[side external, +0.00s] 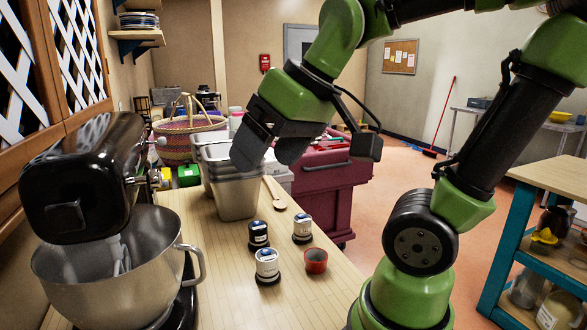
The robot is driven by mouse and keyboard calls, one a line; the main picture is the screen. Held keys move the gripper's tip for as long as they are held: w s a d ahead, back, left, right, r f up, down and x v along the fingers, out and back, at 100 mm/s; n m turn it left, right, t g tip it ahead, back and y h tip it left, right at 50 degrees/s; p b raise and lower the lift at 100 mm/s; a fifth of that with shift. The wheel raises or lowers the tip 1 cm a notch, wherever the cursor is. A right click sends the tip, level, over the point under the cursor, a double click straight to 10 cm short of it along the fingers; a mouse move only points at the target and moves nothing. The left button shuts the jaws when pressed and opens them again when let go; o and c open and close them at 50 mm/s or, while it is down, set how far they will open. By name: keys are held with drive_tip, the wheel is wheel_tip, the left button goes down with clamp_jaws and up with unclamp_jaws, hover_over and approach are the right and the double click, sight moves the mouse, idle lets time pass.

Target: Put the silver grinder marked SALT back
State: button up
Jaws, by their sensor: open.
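Three small grinders stand upright on the wooden counter (225,280). A dark grinder (258,234) is at the back left, a silver-white grinder (302,228) at the back right, and another silver-white grinder (267,264) in front. Each has a dark base. Their markings are too small to read, so I cannot tell which is marked SALT. My gripper (270,155) is open, with no object visible in its jaws. It is above the counter, up and behind the grinders, near the grey stacked bins.
A small red cup (316,261) stands right of the front grinder. Grey stacked bins (237,195) and a wooden spoon (274,192) are behind. A black mixer (80,180) with a steel bowl (105,270) fills the left. The front counter beside the bowl is clear.

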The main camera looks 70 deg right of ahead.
drive_tip(key=shift+m+t+y, duration=0.4)
drive_tip(key=shift+m+y, duration=0.2)
drive_tip(key=s+a, duration=0.2)
drive_tip(key=s, duration=0.1)
drive_tip(key=s+f, duration=0.1)
drive_tip(key=shift+s+a, duration=0.15)
drive_tip(key=shift+a, duration=0.25)
